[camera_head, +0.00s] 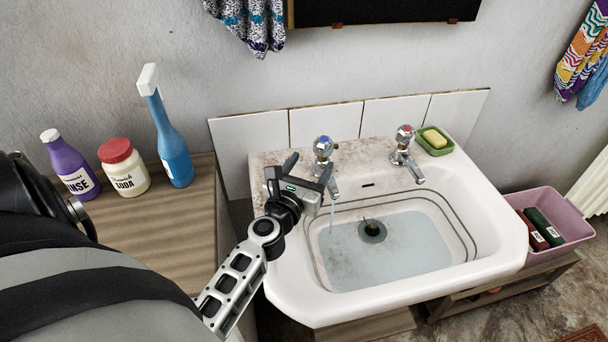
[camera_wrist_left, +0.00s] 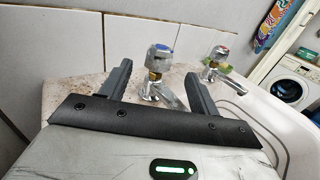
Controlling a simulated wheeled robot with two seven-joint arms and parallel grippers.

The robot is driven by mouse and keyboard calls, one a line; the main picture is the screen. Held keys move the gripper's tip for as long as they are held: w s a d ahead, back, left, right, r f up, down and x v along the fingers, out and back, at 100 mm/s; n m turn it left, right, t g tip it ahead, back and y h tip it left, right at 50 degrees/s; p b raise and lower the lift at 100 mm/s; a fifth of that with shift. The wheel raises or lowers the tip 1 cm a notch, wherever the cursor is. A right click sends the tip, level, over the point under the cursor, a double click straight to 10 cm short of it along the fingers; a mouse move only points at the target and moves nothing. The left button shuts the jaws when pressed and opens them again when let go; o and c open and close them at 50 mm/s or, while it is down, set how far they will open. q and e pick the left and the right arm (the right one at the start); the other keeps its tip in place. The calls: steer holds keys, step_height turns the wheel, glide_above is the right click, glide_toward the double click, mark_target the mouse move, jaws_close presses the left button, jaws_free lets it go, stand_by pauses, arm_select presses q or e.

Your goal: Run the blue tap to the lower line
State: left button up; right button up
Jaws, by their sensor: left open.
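The blue tap (camera_head: 323,147) stands on the back left of the white sink (camera_head: 483,262). Its blue-marked head also shows in the wrist view (camera_wrist_left: 161,52). A thin stream of water falls from its spout into the basin. Water (camera_head: 385,262) covers the basin floor. Two dark lines (camera_head: 447,212) run around the inner wall; the water surface appears below them, but its exact gap to the lower line is hard to tell. My left gripper (camera_head: 308,168) is open, with the tap between its fingers in the wrist view; no contact shows. My right gripper is out of view.
A red-marked tap (camera_head: 404,137) stands to the right, by a green soap dish (camera_head: 434,146). A blue spray bottle (camera_head: 174,150), a soda jar (camera_head: 123,170) and a purple bottle (camera_head: 68,165) stand on the wooden counter. A pink tub (camera_head: 563,221) is at right.

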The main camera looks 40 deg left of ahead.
arm_select(q)
steer(key=shift+v, duration=1.6)
stand_by(6.4)
